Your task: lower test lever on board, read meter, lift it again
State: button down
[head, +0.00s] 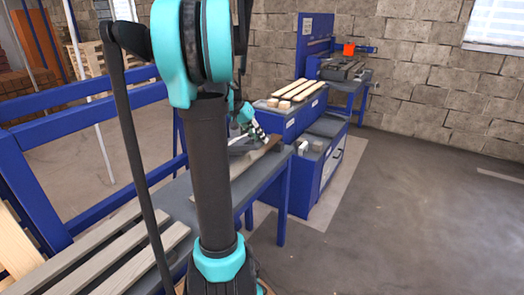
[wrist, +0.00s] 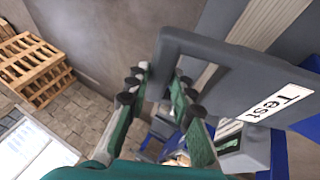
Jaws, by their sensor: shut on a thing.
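In the wrist view a grey lever (wrist: 205,48) shows as a flat bent bar, next to a grey face with a white "Test" label (wrist: 276,104). My gripper (wrist: 160,84) has its fingers on both sides of the bar's end and is shut on it. In the head view my gripper (head: 254,131) is small, partly behind my arm, above the end of the blue-framed bench (head: 272,182). The lever cannot be made out there. No meter face or needle can be read in either view.
Blue rails (head: 80,95) run along the left. The floor at right (head: 430,200) is clear. Wooden pallets (wrist: 32,68) show in the wrist view.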

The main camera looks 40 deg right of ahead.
jog(key=w+a+r+g, duration=0.1)
jog(key=w+a+r, duration=0.1)
jog(key=w+r, duration=0.7)
jog(key=shift+a+r+h, duration=0.3)
jog(key=shift+r, duration=0.65)
jog(key=c, duration=2)
grip_release()
jog(key=w+a+r, duration=0.1)
jog(key=w, duration=0.2)
jog(key=w+a+r, duration=0.1)
jog(key=w, duration=0.3)
jog(key=w+a+r, duration=0.1)
jog(key=w, duration=0.2)
jog(key=shift+w+a+r, duration=0.15)
jog(key=shift+w+r, duration=0.05)
jog(key=shift+w, duration=0.2)
jog(key=shift+c, duration=0.2)
jog(key=shift+o, duration=0.7)
jog(key=shift+w+a, duration=0.2)
jog(key=shift+w, duration=0.45)
jog(key=shift+r, duration=0.1)
jog(key=o, duration=1)
jog(key=shift+c, duration=0.5)
